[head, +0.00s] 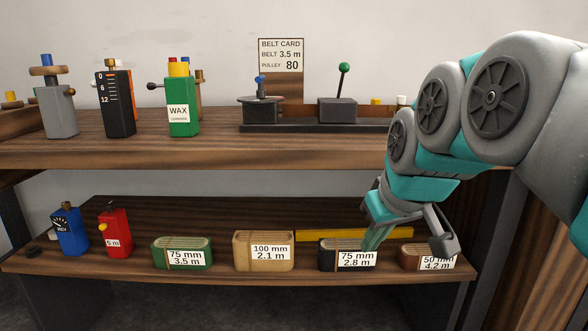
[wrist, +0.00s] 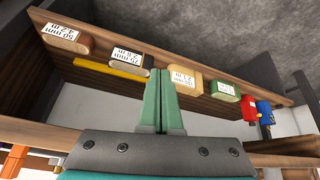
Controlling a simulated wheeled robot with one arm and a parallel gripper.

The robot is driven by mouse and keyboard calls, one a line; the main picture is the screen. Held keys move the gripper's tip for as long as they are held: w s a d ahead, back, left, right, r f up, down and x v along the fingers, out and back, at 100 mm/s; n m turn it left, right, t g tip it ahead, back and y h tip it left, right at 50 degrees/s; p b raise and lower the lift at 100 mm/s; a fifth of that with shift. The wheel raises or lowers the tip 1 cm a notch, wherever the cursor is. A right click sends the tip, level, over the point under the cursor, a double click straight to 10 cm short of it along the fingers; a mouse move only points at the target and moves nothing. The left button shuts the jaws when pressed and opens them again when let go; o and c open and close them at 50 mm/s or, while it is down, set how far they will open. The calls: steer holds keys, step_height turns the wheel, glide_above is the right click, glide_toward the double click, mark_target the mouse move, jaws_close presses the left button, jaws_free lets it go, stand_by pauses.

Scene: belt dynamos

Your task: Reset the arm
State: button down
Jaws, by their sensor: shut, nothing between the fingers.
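My gripper (head: 372,243) hangs in front of the lower shelf (head: 200,284) on the right. Its green fingers are together with nothing between them, as the wrist view also shows (wrist: 160,78). In the head view the fingers overlap the area beside the black belt bundle labelled 75 mm 2.8 m (head: 340,257); I cannot tell whether they touch it. The brown bundle labelled 50 mm 4.2 m (head: 428,258) is partly hidden behind my wrist. My arm reaches in from the right.
The lower shelf also holds a tan bundle (head: 263,252), a green bundle (head: 182,254), a yellow bar (head: 320,235), and red (head: 115,235) and blue (head: 69,233) devices. The upper shelf (head: 200,152) carries the wax box (head: 181,110), a black gauge box (head: 116,105) and a dynamo rig (head: 338,110).

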steer(key=s+d+f+m+g+h+p, duration=0.1)
steer(key=s+f+g, duration=0.6)
steer(key=s+f, duration=1.3)
steer(key=s+d+m+p, duration=0.1)
steer(key=s+m, duration=0.1)
steer(key=s, duration=0.1)
steer(key=shift+s+d+f, duration=0.2)
steer(key=shift+s+f, duration=0.1)
steer(key=shift+s, duration=0.05)
